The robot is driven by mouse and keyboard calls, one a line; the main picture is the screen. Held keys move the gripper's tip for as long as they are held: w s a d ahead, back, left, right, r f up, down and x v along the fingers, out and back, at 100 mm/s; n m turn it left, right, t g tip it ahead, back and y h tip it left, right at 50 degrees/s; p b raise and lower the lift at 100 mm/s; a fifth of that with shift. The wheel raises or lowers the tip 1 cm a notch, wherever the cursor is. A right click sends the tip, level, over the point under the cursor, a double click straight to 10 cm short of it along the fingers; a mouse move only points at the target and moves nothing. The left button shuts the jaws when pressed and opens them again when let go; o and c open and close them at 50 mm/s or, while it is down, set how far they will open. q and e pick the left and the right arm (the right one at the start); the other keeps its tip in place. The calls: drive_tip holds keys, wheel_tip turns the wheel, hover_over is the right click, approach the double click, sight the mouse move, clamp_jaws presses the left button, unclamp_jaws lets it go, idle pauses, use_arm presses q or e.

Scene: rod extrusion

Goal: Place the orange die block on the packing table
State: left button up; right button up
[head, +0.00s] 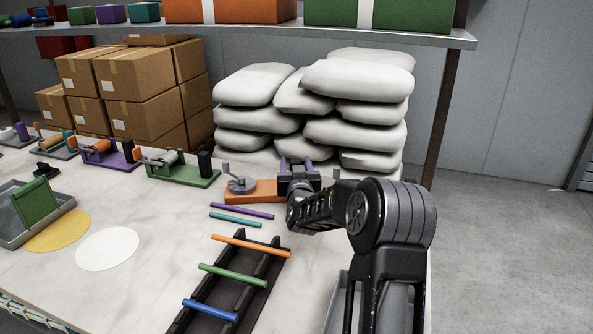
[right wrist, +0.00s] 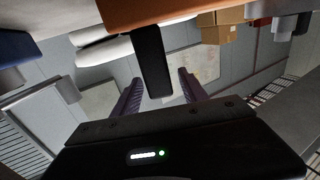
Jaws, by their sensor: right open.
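A low orange block (head: 255,197) lies on the packing table (head: 150,290) near its back right, with a grey round part on its left end. It is the orange thing I take for the die block. My right gripper (head: 296,163) is at its right end, and hides that end in the head view. In the right wrist view, an orange surface (right wrist: 175,12) crosses the top and a black post (right wrist: 152,65) hangs from it between the open fingers of my right gripper (right wrist: 159,76). I see gaps on both sides of the post. My left gripper is not in view.
A black rack (head: 212,290) holds orange, green and blue rods. Purple and teal rods lie behind it. A green device (head: 183,178) and others line the back left. White sacks (head: 355,95) and cartons (head: 140,85) stand behind. A white disc (head: 107,249) lies left.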

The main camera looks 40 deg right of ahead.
drive_tip(key=shift+s+a, duration=0.2)
drive_tip(key=b+v, duration=0.1)
drive_tip(key=v, duration=1)
drive_tip(key=shift+s+a, duration=0.15)
drive_tip(key=shift+s, duration=0.05)
drive_tip(key=shift+r, duration=0.1)
